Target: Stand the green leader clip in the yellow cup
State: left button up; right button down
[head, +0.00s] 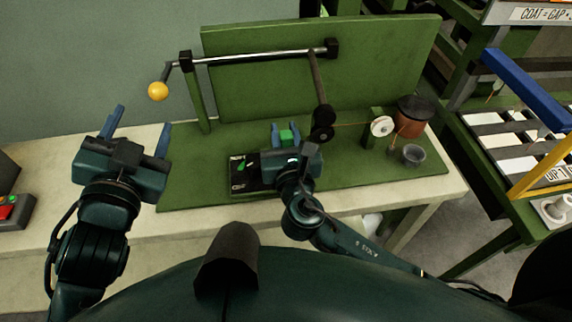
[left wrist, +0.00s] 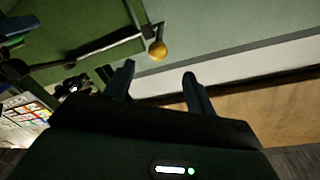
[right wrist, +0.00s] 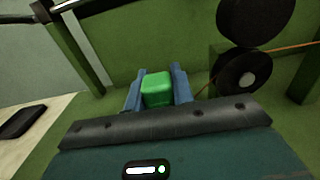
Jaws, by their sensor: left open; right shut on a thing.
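My right gripper (head: 286,131) is shut on a green block-like piece (head: 287,137), which I take as the green leader clip. In the right wrist view the clip (right wrist: 157,90) sits between the two blue fingers, above the green board; its lower end is hidden by the gripper. My left gripper (head: 141,121) is open and empty at the left, over the pale table; its spread fingers (left wrist: 158,73) also show in the left wrist view. I cannot make out a yellow cup in any view; a small grey cup (head: 413,154) stands at the board's right.
A black panel (head: 240,186) with a green mark lies under my right gripper. A crank with a yellow knob (head: 158,91) stands at the back left. Black rollers (head: 322,130), a white spool (head: 382,126) and a copper-coloured pot (head: 410,115) are to the right. The board's front left is clear.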

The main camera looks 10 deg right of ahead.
pick_arm(q)
jog(key=shift+f, duration=0.1)
pick_arm(e)
jog(key=shift+f, duration=0.2)
jog(key=c, duration=1.1)
grip_release()
